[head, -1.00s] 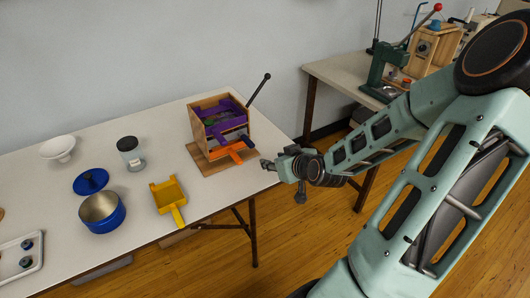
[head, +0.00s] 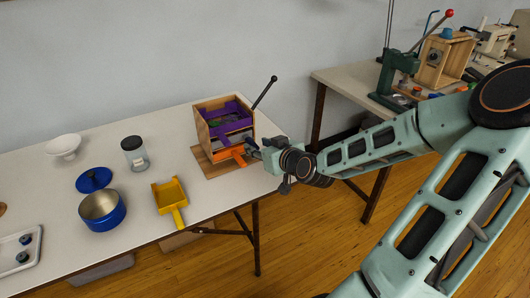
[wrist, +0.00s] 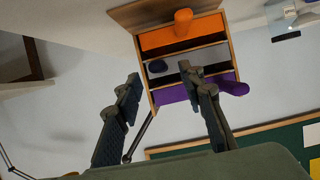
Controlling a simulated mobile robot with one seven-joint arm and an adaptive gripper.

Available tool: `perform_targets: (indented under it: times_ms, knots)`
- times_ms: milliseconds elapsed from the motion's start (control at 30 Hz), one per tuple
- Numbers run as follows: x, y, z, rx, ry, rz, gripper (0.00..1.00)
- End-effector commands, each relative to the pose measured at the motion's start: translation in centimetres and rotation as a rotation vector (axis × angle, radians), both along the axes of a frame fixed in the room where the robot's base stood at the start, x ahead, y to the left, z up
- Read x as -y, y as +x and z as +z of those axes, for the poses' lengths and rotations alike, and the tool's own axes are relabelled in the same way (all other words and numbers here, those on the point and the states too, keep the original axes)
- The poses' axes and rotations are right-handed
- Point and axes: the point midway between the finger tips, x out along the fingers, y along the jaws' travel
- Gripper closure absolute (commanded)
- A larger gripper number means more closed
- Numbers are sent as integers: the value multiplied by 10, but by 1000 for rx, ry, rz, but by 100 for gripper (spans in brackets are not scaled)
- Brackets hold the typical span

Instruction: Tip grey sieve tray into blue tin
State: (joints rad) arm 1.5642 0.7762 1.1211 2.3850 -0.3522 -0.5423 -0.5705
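The blue tin (head: 103,216) stands open on the table, with its blue lid (head: 95,183) lying apart behind it. A wooden frame (head: 205,130) holds stacked trays: purple trays (head: 228,113) above and an orange tray (head: 232,155) at the bottom. A grey part (head: 240,138), apparently the grey sieve tray, shows between them, mostly hidden. My gripper (head: 256,149) is at the frame's right front. In the wrist view my gripper (wrist: 161,76) is open, its fingers spread before the frame's middle level. I cannot tell whether a finger touches anything there.
A yellow scoop-like tray (head: 171,199) lies between tin and frame. A jar (head: 134,155), a white bowl (head: 64,146) and a white tray (head: 14,254) stand further left. A dark lever (head: 265,92) rises beside the frame. A second table (head: 340,77) with machines is at the right.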

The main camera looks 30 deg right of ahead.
Motion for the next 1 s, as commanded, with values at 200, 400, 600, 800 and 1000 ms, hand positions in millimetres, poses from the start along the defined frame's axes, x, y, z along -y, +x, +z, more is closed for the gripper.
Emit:
perform_targets:
  times_ms: [200, 400, 600, 800, 1000]
  knots:
    - [-2, 26, -12, 0, 1, 2, 64]
    - [-1, 36, -16, -2, 0, 1, 64]
    - [-1, 37, -16, -2, 0, 0, 64]
    - [-1, 36, -16, -2, 0, 1, 76]
    - [-2, 36, -16, -2, 0, 1, 98]
